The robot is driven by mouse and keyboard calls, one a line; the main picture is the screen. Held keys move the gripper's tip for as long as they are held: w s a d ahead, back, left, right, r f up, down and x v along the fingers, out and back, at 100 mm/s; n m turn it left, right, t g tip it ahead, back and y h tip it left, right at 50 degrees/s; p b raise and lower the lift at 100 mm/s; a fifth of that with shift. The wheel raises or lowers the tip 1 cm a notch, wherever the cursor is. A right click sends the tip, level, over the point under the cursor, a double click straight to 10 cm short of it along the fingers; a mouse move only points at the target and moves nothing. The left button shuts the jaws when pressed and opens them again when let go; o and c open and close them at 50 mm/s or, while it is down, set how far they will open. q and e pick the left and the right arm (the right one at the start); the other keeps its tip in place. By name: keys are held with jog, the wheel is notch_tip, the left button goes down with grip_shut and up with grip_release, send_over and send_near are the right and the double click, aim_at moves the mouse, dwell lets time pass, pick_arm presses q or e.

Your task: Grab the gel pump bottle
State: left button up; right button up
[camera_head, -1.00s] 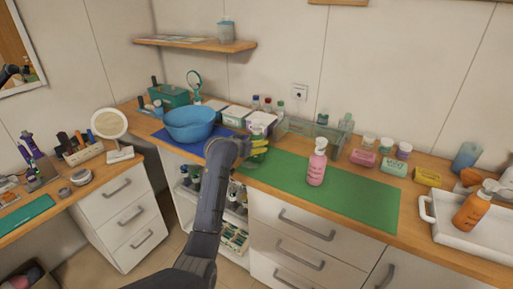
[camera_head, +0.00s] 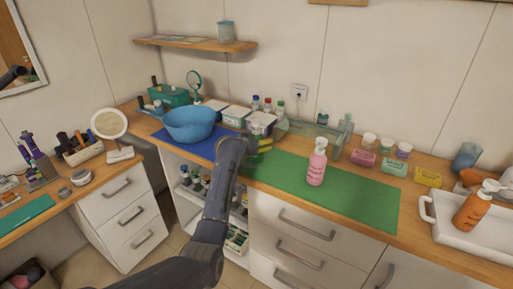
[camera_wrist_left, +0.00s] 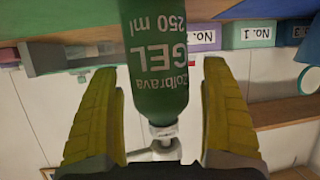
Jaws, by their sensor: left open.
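The gel pump bottle (camera_wrist_left: 155,60) is green with white "GEL 250 ml" lettering and a white pump. It appears upside down in the left wrist view, between the yellow fingers of my left gripper (camera_wrist_left: 160,115). A gap shows on each side of the bottle, so the fingers are apart from it. In the head view my left gripper (camera_head: 264,145) is at the left end of the green mat (camera_head: 360,205). There the gel bottle is not clearly visible, probably hidden by my gripper and arm. My right gripper is not in view.
A pink pump bottle (camera_head: 317,165) stands on the mat to the right of my gripper. A blue bowl (camera_head: 190,124) stands to the left. A clear organizer (camera_head: 318,130) and small boxes line the back. A white tray (camera_head: 470,240) holds an orange bottle (camera_head: 472,210).

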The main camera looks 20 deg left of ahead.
pick_arm(q)
jog(key=c, duration=1.5)
jog(key=shift+c, duration=0.2)
jog(key=shift+r, duration=0.2)
